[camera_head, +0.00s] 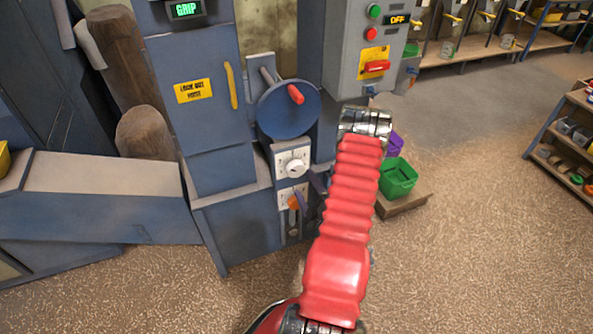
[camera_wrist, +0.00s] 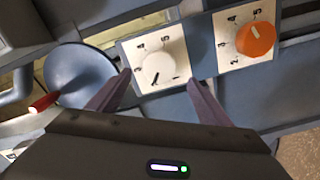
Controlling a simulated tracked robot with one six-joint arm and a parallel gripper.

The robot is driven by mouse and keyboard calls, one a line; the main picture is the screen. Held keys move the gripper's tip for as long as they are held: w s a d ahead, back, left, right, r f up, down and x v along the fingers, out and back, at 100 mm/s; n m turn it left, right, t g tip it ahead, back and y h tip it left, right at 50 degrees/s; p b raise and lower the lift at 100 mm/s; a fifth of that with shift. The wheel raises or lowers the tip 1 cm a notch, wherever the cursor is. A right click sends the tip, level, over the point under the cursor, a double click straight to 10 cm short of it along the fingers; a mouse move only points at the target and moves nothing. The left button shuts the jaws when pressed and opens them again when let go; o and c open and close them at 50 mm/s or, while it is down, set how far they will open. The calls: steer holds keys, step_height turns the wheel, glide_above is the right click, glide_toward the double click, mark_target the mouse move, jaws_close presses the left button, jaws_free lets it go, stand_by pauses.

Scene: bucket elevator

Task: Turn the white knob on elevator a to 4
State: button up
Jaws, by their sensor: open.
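The white knob (camera_head: 294,168) sits on a white dial plate on the front of the blue machine, below the blue wheel. In the wrist view the white knob (camera_wrist: 163,67) is close, with a dark mark toward its lower left. Some numbers around it are partly covered or blurred, so I cannot tell its setting. My gripper (camera_wrist: 160,79) is open, with one finger at each side of the knob's lower part in the picture. I cannot tell if they touch it. In the head view my red arm hides most of my gripper.
An orange knob (camera_wrist: 255,39) on its own numbered plate is right of the white one in the wrist view. The blue wheel (camera_head: 289,108) with a red handle (camera_head: 296,94) is above. A grey control box (camera_head: 369,50) hangs at upper right. A green bin (camera_head: 397,178) stands right.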

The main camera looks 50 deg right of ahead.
mark_target(297, 172)
steer(key=x, duration=0.9)
steer(key=shift+c, duration=0.2)
steer(key=c, duration=1)
